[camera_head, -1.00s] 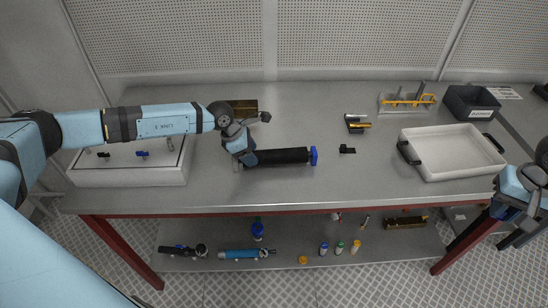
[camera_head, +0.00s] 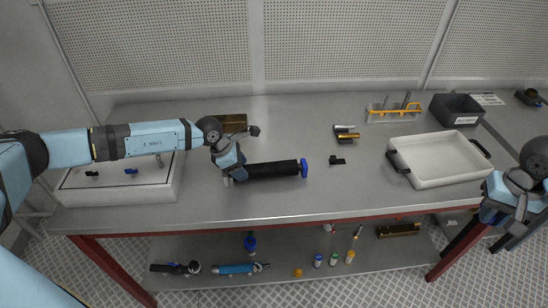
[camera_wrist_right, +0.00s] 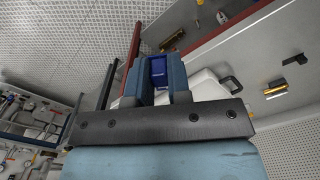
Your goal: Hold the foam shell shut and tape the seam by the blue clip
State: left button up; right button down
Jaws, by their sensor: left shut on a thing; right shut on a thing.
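The black foam shell (camera_head: 272,170) lies along the grey bench, left of centre, with a blue round piece (camera_head: 304,168) at its right end. My left gripper (camera_head: 233,172) is shut on the shell's left end; its fingertips partly hide that end. The seam is too small to make out. I cannot tell which blue part is the clip. My right gripper (camera_head: 514,205) is out past the bench's front right edge, far from the shell. The right wrist view shows its fingers (camera_wrist_right: 156,85) shut on a small dark-blue thing (camera_wrist_right: 158,68).
A white box (camera_head: 120,190) with small black and blue pieces stands at the left. A white tray (camera_head: 440,182), black bin (camera_head: 457,121) and orange rack (camera_head: 394,111) are at the right. A lower shelf (camera_head: 215,250) holds bottles and tools.

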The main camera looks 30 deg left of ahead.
pick_arm(q)
jog(key=shift+s+f, duration=0.15)
jog(key=shift+f, duration=0.05)
jog(key=o, duration=0.9)
jog(key=shift+r, duration=0.15)
